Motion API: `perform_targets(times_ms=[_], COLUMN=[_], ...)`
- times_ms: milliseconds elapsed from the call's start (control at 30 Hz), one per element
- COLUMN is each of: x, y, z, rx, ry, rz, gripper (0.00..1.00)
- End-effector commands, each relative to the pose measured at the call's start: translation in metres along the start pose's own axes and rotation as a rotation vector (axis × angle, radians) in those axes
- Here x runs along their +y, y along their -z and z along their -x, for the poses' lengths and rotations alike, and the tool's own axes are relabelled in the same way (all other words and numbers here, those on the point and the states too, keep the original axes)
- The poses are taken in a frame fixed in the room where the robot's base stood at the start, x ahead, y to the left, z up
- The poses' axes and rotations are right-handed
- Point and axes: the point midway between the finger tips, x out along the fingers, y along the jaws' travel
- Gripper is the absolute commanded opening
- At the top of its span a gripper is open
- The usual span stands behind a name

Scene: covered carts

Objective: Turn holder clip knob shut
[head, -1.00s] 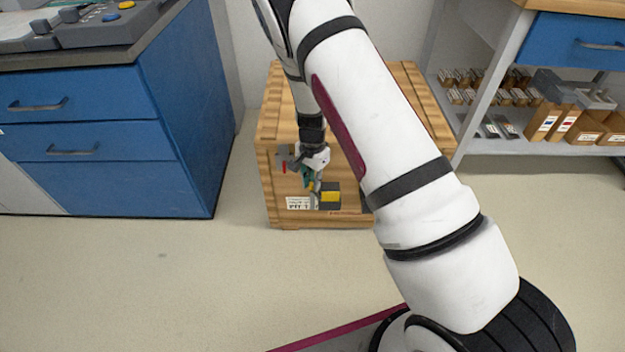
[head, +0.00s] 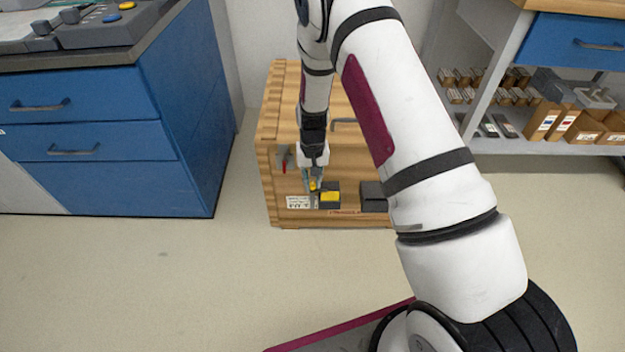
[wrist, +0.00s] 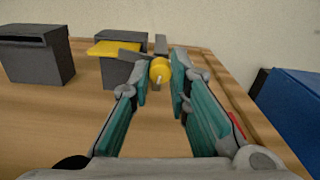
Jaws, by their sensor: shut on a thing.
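The holder is a dark grey box with a yellow top part (head: 330,196), mounted on the front of a wooden crate (head: 290,130). It shows in the wrist view too (wrist: 118,72). The round yellow knob (wrist: 160,70) sits beside the box by a grey bracket (wrist: 161,45). My gripper (wrist: 161,76) has its teal-padded fingers on either side of the knob and is shut on it. In the head view my gripper (head: 314,187) points down at the knob, just left of the holder. The knob's far side is hidden.
A second dark box (head: 374,196) is on the crate front, right of the holder. A red part (head: 284,166) shows left of my gripper. A blue cabinet (head: 130,130) stands left and a shelf with cartons (head: 550,120) right. The floor in front is clear.

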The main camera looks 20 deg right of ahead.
Motion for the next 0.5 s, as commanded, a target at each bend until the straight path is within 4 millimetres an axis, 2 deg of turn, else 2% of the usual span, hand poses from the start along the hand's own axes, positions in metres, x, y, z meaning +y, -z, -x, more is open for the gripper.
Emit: perform_targets(times_ms=[500], x=[-0.0014], y=[0.0012], z=[0.0005], rx=[0.003], ry=[0.002], rz=[0.07], gripper=[0.0])
